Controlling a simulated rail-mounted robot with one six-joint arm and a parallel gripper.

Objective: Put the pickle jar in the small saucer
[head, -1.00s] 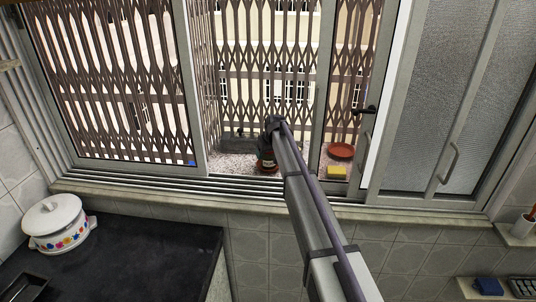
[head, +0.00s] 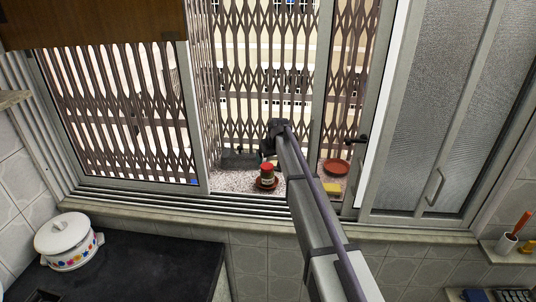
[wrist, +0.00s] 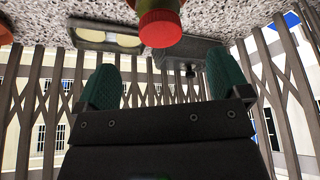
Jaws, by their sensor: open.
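The pickle jar (head: 267,176), with a red lid and dark label, stands upright in a small reddish-brown saucer (head: 262,187) on the speckled window ledge. My gripper (head: 269,152) is open and empty, above and behind the jar in the head view and apart from it. In the wrist view my gripper (wrist: 163,62) shows two green fingers spread wide. The jar's red lid (wrist: 160,28) appears at the top of that view, beyond the fingertips, with nothing between the fingers. Most of the jar's body is cut off there.
A larger reddish saucer (head: 337,167) and a yellow sponge (head: 331,189) lie on the ledge to the right. A dark box (head: 240,160) sits behind the jar at the left. Window frames and a folding lattice bound the ledge. A white pot (head: 65,240) stands on the dark counter.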

